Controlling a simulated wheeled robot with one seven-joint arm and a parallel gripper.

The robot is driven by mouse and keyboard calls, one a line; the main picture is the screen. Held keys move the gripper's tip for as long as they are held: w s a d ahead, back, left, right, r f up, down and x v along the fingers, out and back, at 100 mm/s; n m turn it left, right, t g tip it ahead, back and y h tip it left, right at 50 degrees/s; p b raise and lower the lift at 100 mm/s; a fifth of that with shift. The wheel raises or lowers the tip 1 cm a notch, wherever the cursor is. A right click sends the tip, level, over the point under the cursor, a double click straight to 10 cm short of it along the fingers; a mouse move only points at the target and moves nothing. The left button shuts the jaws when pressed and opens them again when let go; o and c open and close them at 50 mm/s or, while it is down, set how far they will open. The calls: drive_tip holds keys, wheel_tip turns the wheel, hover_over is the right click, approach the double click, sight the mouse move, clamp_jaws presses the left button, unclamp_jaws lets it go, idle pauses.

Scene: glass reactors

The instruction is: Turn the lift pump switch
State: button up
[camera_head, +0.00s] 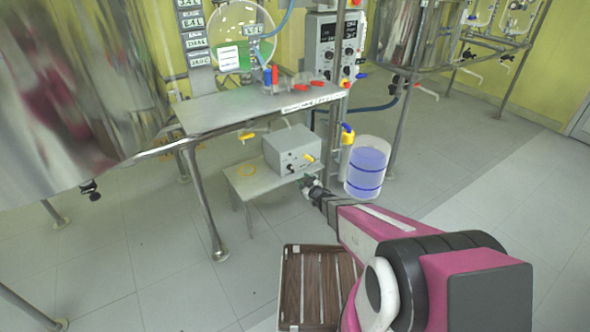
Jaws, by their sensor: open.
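A grey box-shaped unit (290,148), which looks like the lift pump, sits on a low white stand (262,185) below the steel table. Its front face carries a small dark knob (290,168), which may be the switch, and a yellow piece (309,158) at the right. My gripper (306,181) is open at the end of my pink arm. In the picture it lies just below and right of the front face, close to the knob. It looks empty. I cannot tell whether it touches the unit.
A steel table (215,112) stands above the unit, with red and blue fittings (268,76) on top. A translucent bucket (367,168) with blue bands is right of my gripper. A brown slatted crate (312,285) lies on the floor in front. A large steel vessel (75,90) fills the left.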

sight(292, 168)
drive_tip(key=x, duration=1)
drive_tip(key=shift+w+a, duration=0.15)
drive_tip(key=shift+w, duration=0.05)
clamp_jaws()
